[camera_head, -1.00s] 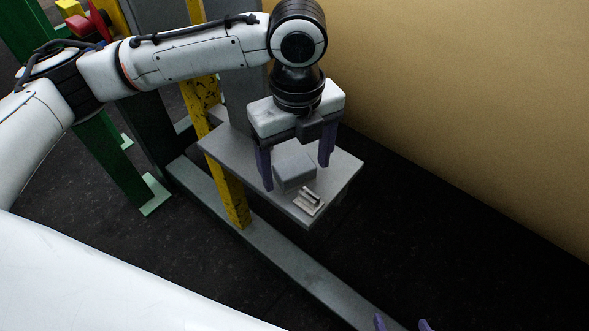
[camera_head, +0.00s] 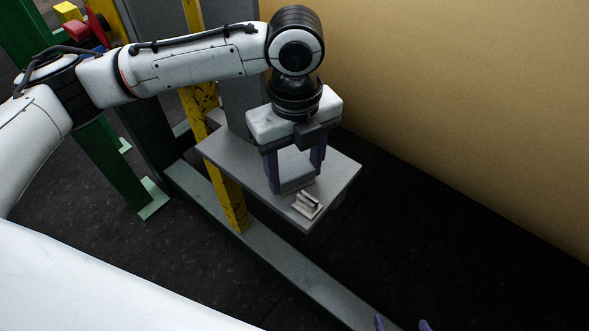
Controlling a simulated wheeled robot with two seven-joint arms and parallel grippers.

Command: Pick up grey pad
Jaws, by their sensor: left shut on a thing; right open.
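The grey pad (camera_head: 296,172) is a small grey block on the grey platform (camera_head: 232,153). My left gripper (camera_head: 295,186) points down over the platform with its purple fingers on either side of the pad, shut on it. The pad's upper part is partly hidden by the gripper body. My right gripper (camera_head: 401,325) shows only as two purple fingertips at the bottom edge, apart and with nothing visible between them.
A small metallic bracket-like piece (camera_head: 307,205) lies on the platform just in front of the pad. A yellow post (camera_head: 231,190) stands beside the platform, and a grey beam (camera_head: 290,268) runs below it. A tan wall (camera_head: 470,110) rises at the right.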

